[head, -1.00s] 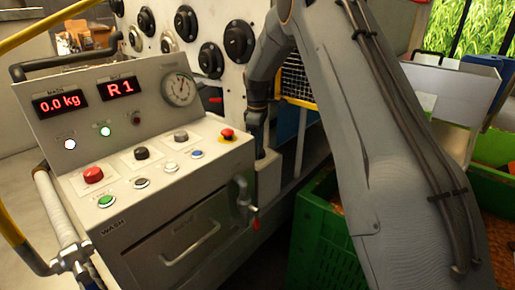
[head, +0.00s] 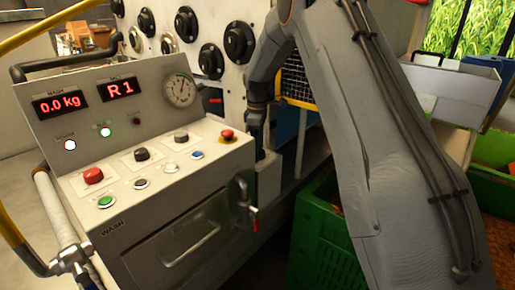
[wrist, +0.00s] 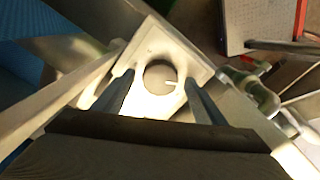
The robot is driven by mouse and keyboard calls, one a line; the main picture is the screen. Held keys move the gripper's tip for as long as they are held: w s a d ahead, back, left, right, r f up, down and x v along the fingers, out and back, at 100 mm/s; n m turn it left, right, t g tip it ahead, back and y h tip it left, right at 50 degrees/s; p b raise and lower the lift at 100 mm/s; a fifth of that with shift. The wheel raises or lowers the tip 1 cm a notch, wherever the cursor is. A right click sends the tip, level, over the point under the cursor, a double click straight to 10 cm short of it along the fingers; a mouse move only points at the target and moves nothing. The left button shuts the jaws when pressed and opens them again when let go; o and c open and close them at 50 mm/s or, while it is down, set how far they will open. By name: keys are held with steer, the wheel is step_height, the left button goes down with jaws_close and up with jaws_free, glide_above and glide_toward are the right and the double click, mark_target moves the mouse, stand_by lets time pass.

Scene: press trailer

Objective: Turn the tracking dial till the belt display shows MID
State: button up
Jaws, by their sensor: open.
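The belt display (head: 121,89) on the sloped console reads R1 in red. In the wrist view a round grey dial (wrist: 160,77) with a white pointer mark sits on a pale square plate (wrist: 152,40). The mark points to the right in that picture. My gripper (wrist: 159,80) is open, with one finger on each side of the dial. I cannot tell whether the fingers touch it. In the head view my gripper (head: 259,146) reaches down beside the console's right end, and the dial is hidden there.
The wash display (head: 60,103) reads 0.0 kg. A red mushroom button (head: 227,134) stands near the console's right end. A dark tap-like fitting with a red tip (head: 243,196) projects at its front right corner. A green crate (head: 325,240) stands to the right, partly behind my arm.

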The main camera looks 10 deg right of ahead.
step_height(320, 180, up, 8)
steer(key=shift+f+b, duration=0.1)
steer(key=shift+b, duration=0.9)
